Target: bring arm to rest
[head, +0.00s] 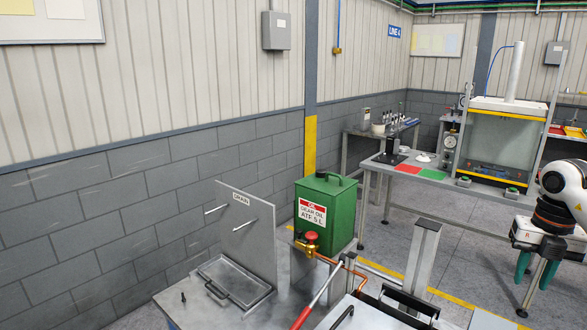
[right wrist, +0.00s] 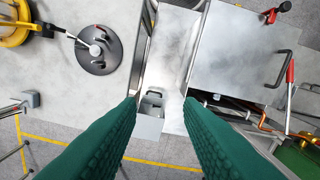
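My right arm (head: 570,190) comes in at the right edge of the head view. Its gripper (head: 535,278) hangs down with two dark green fingers apart and nothing seen between them. In the right wrist view the same gripper (right wrist: 161,103) shows its fingers spread, with bench surface and floor visible through the gap. My left arm and left gripper are not in view.
A steel bench with an upright drain plate (head: 247,235), a green oil can (head: 325,208) and a red-handled lever (head: 318,296) fills the front. A table with red and green mats (head: 407,169) and a glazed press (head: 499,140) stands behind. A round dark fixture (right wrist: 97,50) lies below the wrist.

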